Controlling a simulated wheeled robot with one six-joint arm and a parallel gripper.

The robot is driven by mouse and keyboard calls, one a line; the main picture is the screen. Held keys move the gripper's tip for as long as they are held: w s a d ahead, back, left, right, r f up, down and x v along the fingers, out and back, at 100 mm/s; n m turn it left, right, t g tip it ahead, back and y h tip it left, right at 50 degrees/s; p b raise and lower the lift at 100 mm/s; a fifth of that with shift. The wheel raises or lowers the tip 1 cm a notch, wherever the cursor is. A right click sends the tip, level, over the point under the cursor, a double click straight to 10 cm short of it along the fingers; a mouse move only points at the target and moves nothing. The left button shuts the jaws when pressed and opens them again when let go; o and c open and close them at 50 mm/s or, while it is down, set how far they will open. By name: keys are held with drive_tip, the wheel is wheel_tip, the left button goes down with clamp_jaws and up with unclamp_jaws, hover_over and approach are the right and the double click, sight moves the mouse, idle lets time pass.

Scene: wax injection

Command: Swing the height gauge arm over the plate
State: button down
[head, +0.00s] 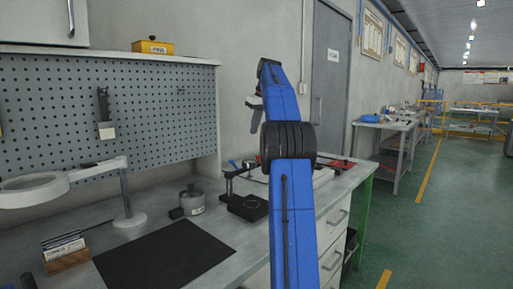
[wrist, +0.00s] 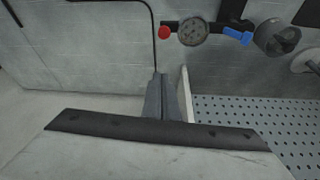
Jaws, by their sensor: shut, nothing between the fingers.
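The height gauge shows in the wrist view with a red knob (wrist: 164,32), a round dial (wrist: 193,31) and a blue part (wrist: 240,36) in a row along its arm. In the head view its dark post (head: 228,184) stands on the bench, and my blue arm hides part of it. The black plate (head: 248,208) sits beside the post with a thin ring on top. The dial seems off to one side of the plate. My gripper (wrist: 162,76) is shut and empty, apart from the gauge in the wrist view.
A grey pot (head: 192,200) stands left of the gauge, also in the wrist view (wrist: 277,37). A magnifier lamp (head: 125,190), a black mat (head: 165,255) and a card holder (head: 66,252) lie further left. The pegboard (head: 110,120) closes off the back.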

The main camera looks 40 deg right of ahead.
wheel_tip(320, 180, down, 10)
drive_tip(key=shift+s, duration=0.3)
idle(0.5)
idle(0.3)
